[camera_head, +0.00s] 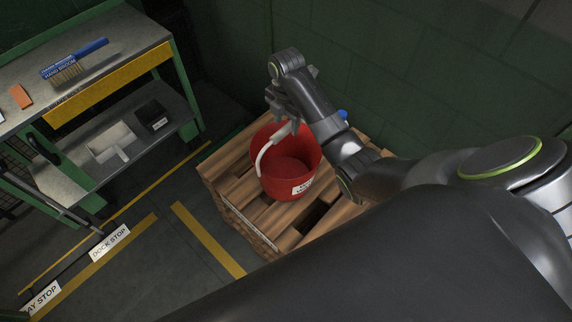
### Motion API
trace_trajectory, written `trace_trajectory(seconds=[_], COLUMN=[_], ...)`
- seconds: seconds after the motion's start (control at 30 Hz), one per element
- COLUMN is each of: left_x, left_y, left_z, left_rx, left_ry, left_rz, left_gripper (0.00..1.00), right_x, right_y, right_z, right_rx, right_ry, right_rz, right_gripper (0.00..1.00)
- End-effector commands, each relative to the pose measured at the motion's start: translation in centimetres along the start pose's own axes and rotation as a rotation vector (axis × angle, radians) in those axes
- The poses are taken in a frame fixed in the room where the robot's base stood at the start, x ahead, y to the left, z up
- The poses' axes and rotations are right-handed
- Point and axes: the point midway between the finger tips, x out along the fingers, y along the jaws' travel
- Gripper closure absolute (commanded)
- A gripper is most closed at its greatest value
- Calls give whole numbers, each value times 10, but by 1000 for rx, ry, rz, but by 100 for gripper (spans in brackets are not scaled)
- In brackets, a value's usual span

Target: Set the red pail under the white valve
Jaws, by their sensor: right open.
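The red pail (303,184) stands upright on a wooden pallet stack (232,188) in the middle of the head view. Its white handle (265,156) leans over the left side of the rim. My right gripper (290,118) is over the pail's far rim, near the upper end of the handle. It is open; I cannot tell whether it touches the handle. My right arm hides part of the pail's right rim. The white valve cannot be made out. My left gripper is not in view.
A green-framed workbench (168,62) stands at the left, with a blue hand broom (75,58) and an orange block (20,96) on top. A black box (152,115) sits on its lower shelf. A green wall (400,90) is behind the pallets. Marked floor at lower left is clear.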

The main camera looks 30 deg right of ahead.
Motion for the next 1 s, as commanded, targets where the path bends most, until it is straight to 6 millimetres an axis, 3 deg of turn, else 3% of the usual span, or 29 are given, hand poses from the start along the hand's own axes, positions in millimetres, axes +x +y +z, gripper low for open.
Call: trace_trajectory(seconds=[0.43, 1.0], left_x=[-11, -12], left_y=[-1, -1], left_z=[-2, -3], left_rx=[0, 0], left_ry=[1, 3], left_rz=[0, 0], left_gripper=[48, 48], right_x=[50, 55], right_y=[-1, -1], right_z=[-3, -3], right_rx=[0, -1], right_ry=[0, 0], right_rz=[-1, 0], right_gripper=[52, 52])
